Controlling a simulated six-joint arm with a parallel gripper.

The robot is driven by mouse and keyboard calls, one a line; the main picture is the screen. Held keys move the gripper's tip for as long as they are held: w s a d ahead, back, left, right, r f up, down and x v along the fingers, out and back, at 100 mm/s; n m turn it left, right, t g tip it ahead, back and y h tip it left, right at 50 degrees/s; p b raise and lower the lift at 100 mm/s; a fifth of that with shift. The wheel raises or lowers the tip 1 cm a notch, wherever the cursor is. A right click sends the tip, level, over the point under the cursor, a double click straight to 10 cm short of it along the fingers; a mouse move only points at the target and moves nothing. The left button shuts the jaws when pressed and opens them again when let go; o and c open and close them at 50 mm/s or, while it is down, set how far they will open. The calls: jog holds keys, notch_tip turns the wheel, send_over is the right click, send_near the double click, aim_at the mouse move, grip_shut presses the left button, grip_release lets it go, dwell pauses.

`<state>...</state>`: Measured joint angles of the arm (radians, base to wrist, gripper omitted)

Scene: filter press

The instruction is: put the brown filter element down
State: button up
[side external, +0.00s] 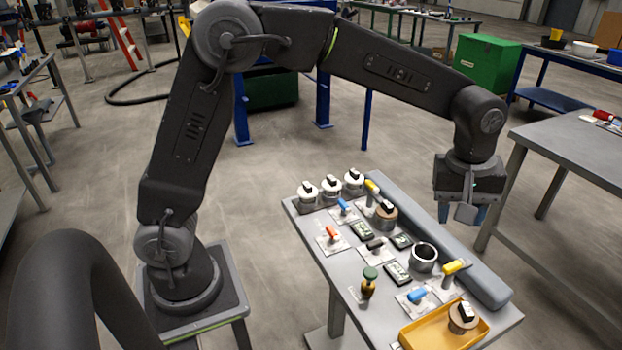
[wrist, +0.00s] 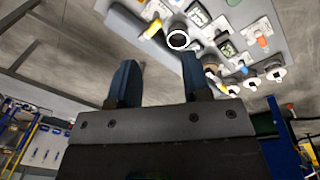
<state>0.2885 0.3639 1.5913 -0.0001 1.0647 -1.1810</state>
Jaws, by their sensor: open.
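One brown filter element (side external: 385,216) with a black handle stands on the grey table, beside the long grey bar. A second brown filter element (side external: 463,318) with a black block on top stands in the yellow tray (side external: 420,338) at the table's near right end. My gripper (side external: 461,213) is raised above the far right edge of the table, apart from both elements. Its blue fingers are spread with nothing between them, as the wrist view also shows (wrist: 157,68). In the wrist view one brown element (wrist: 211,70) is partly hidden behind the right finger.
Several white filter elements (side external: 330,190) stand at the table's far left corner. A dark open ring (side external: 424,258) stands mid-table. Valves with coloured handles, small displays and a green-topped bottle (side external: 369,283) crowd the surface. The grey bar (side external: 440,240) runs along the far edge.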

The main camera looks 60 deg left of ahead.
jog(key=s+a+r+m+t, duration=0.2)
jog(key=s+a+m, duration=0.3)
jog(key=s, duration=0.6)
jog(key=s+a+r+m+t, duration=0.2)
jog(key=s+a+m, duration=0.3)
jog(key=s+a, duration=0.3)
jog(key=s, duration=0.4)
jog(key=shift+r, duration=0.4)
